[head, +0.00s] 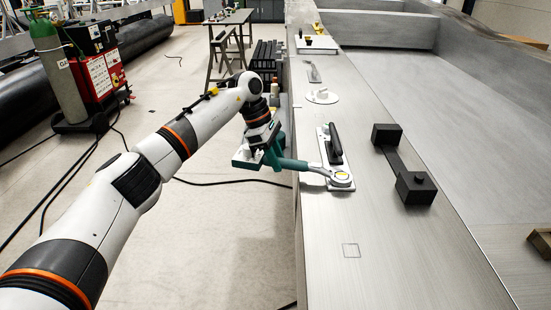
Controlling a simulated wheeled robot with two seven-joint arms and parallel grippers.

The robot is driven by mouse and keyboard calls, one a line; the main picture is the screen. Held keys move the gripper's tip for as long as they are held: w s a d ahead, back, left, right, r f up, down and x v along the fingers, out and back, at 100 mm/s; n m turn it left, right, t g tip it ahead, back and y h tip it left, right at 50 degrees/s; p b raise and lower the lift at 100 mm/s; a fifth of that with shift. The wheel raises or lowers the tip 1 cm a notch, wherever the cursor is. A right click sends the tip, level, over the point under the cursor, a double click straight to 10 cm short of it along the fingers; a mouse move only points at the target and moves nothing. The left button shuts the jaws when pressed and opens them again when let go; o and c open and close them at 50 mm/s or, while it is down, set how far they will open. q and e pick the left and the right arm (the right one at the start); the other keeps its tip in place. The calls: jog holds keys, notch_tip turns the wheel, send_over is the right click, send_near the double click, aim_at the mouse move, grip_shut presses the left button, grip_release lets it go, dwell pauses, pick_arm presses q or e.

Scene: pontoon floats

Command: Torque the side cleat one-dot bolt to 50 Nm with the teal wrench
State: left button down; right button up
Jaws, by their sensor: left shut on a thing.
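My left gripper (267,157) is shut on the teal wrench (290,164), just off the left edge of the metal deck. The wrench reaches right over the deck, and its ring head (342,178) lies around or on top of a bolt at the near end of the side cleat's plate (347,187). The head hides most of the bolt, and I cannot make out any dots. The black cleat horn (335,144) stands on the plate behind the wrench head. My right gripper is not in view.
A black two-block fitting (396,163) stands on the deck right of the cleat. A round white disc (322,96) lies farther back. A small square outline (351,250) marks the clear near deck. A gas cylinder (57,75) and red cart (99,75) stand at the back left.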

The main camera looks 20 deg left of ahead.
pick_arm(q)
jog(key=shift+w+r, duration=0.15)
jog(key=shift+w, duration=0.2)
dwell(0.3)
jog(key=shift+w+m, duration=0.45)
jog(key=shift+m, duration=0.05)
jog(key=shift+w+g+p, duration=0.25)
jog(key=shift+g+p, duration=0.05)
jog(key=shift+w+d+m, duration=0.15)
jog(key=shift+w+m, duration=0.3)
jog(key=shift+m, duration=0.05)
jog(key=shift+w, duration=0.15)
dwell(0.3)
dwell(0.4)
jog(key=shift+w+m, duration=0.3)
